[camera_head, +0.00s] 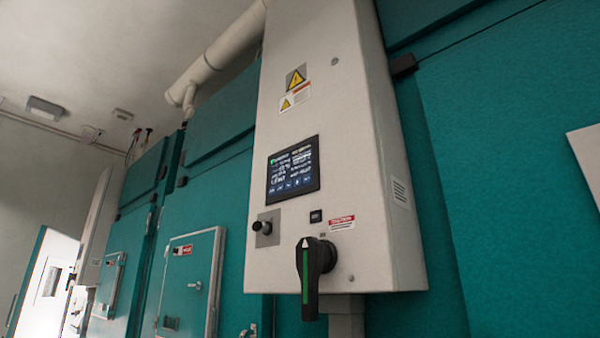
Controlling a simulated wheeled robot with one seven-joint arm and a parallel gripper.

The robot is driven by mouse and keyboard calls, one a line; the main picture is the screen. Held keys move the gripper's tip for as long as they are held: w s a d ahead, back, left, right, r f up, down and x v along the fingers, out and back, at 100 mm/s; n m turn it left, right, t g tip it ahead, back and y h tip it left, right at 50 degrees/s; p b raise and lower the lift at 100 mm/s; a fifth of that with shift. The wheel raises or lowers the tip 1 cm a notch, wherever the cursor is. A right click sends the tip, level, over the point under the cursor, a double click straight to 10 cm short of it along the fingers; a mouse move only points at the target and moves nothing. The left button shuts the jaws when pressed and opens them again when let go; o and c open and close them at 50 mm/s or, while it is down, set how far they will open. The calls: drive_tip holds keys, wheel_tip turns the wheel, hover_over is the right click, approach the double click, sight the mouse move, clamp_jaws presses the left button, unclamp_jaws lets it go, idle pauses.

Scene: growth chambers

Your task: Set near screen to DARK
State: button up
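The near screen (293,169) is a dark display set in the front of a light grey control cabinet (330,110). It shows small white text, a green mark at its upper left and a row of blue items along the bottom. The text is too small to read, so I cannot tell which mode it shows. My gripper is not in view.
Below the screen are a black knob (264,227) and a large black rotary handle (310,272) with a green stripe, both sticking out. Teal chamber walls (500,130) flank the cabinet. A teal hatch (190,285) and an open bright doorway (45,280) are at left.

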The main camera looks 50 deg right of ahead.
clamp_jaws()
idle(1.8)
